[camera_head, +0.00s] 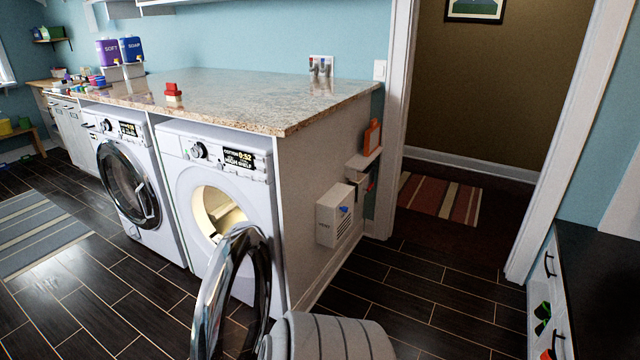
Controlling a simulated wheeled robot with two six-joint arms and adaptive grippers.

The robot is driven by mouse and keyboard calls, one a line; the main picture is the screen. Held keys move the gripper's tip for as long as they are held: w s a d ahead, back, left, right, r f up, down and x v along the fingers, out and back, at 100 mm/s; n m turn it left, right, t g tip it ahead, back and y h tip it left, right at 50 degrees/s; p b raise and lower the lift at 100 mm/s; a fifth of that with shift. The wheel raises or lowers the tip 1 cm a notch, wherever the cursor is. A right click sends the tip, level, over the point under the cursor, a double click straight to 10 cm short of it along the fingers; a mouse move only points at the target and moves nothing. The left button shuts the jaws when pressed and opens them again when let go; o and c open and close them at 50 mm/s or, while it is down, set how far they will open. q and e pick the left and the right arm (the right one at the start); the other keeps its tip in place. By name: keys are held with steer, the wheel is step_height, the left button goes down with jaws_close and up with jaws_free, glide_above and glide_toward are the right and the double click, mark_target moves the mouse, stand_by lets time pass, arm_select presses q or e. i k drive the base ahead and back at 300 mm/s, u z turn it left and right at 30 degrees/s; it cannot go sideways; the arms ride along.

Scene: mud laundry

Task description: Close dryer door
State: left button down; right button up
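The dryer (227,217) appears to be the right of two white front-loading machines under the counter. Its round door (262,275), with a shiny chrome rim, stands wide open and swings out toward me from the right side of the opening. The lit, pale drum opening (216,212) shows to the left of the door. The door's lower edge is cut off near the bottom of the picture. Neither of my grippers is in view.
A second machine with a closed door (128,185) stands left of the dryer. A granite counter (240,95) runs above both. A grey ribbed shape beside the door is unclear. Dark floor (110,290) in front is clear. A doorway opens at right, beside a dark-topped cabinet (600,290).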

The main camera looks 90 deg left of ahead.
mark_target(244, 237)
steer(key=u, duration=3.35)
steer(key=i, duration=1)
